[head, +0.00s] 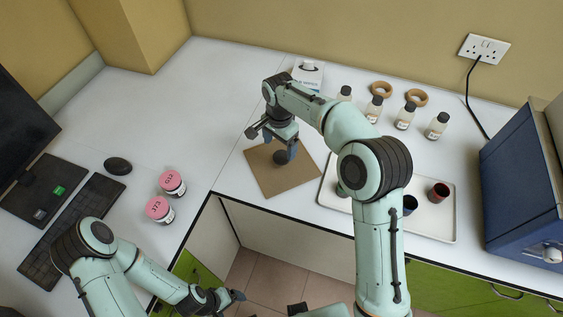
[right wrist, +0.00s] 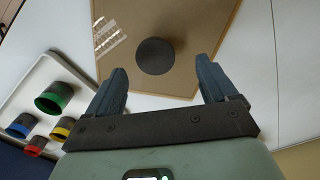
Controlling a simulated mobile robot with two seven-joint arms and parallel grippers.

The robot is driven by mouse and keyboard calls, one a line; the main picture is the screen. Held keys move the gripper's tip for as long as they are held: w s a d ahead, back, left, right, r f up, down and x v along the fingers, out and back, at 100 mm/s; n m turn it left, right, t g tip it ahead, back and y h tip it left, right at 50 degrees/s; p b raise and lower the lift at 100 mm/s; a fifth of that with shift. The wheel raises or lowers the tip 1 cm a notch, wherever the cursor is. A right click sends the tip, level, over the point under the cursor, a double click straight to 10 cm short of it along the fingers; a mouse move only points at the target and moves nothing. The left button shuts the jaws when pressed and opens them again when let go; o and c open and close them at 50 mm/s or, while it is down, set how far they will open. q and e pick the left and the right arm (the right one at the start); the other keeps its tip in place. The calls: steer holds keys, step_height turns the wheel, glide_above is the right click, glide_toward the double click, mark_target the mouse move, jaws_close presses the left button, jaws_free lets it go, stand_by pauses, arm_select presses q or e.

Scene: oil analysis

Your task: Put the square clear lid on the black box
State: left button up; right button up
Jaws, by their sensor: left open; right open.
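A dark round object (right wrist: 155,56) lies on a brown board (right wrist: 215,20); in the head view it shows (head: 281,157) below my right gripper. I cannot tell whether it is the black box. Pale glassy streaks (right wrist: 108,37) at the board's edge in the right wrist view may be the clear lid; its outline is unclear. My right gripper (right wrist: 160,68) is open above the board, its fingers apart on either side of the round object in the picture, holding nothing visible. My left gripper (head: 228,299) is open and empty low in the head view, over the floor gap.
A white tray (head: 440,229) with coloured cups stands right of the board, partly behind my right arm. Several small bottles (head: 405,116) and cork rings (head: 381,89) stand behind. Pink-lidded jars (head: 172,183), a mouse (head: 117,166) and keyboard are left. A blue machine (head: 530,180) is far right.

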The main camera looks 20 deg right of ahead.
mark_target(281, 156)
steer(key=f, duration=0.4)
steer(key=shift+s+d, duration=0.25)
steer(key=shift+s, duration=0.1)
steer(key=shift+w+f, duration=0.1)
steer(key=shift+f, duration=0.15)
steer(key=shift+r, duration=0.1)
jaws_close()
arm_select(q)
steer(key=w+r+p, duration=0.3)
steer(key=w+r, duration=0.1)
arm_select(e)
step_height(281, 156, up, 20)
